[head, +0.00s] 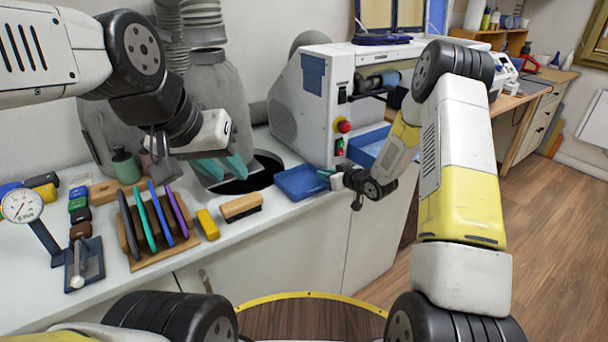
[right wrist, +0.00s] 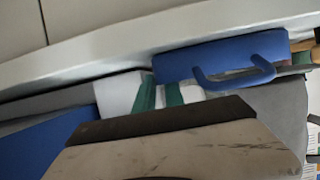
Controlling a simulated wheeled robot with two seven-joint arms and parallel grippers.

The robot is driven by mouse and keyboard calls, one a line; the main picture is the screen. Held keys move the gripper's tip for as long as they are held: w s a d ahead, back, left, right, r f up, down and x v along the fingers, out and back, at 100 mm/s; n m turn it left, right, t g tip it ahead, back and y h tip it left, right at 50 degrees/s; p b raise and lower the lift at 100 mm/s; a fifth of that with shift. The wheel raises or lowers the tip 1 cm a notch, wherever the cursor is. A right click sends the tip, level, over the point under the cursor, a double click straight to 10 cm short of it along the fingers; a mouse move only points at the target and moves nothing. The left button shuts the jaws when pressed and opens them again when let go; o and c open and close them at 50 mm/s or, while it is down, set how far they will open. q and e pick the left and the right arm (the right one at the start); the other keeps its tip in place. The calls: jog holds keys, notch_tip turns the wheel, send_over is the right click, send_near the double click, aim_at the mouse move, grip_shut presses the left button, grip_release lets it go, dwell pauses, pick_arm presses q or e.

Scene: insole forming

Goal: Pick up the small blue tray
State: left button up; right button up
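The small blue tray (head: 300,182) sits on the white counter near its front edge, in front of the grey machine. In the right wrist view the tray (right wrist: 205,60) shows a curved blue handle (right wrist: 238,77) on its near side. My right gripper (head: 326,174) is at the tray's right side. In the right wrist view its teal finger pads (right wrist: 159,94) have a narrow gap between them, close to the tray's left end; the handle is to their right. Whether they touch the tray is unclear. My left gripper (head: 222,168) is open and empty above the counter.
A larger blue tray (head: 368,147) stands by the machine (head: 315,100). A rack (head: 160,235) with coloured sheets, a yellow block (head: 208,224) and a brush (head: 241,206) are to the left. A dark round hole (head: 250,178) lies behind the brush.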

jog(key=shift+w+a+f, duration=0.15)
jog(key=shift+w, duration=0.1)
grip_shut()
dwell(1.5)
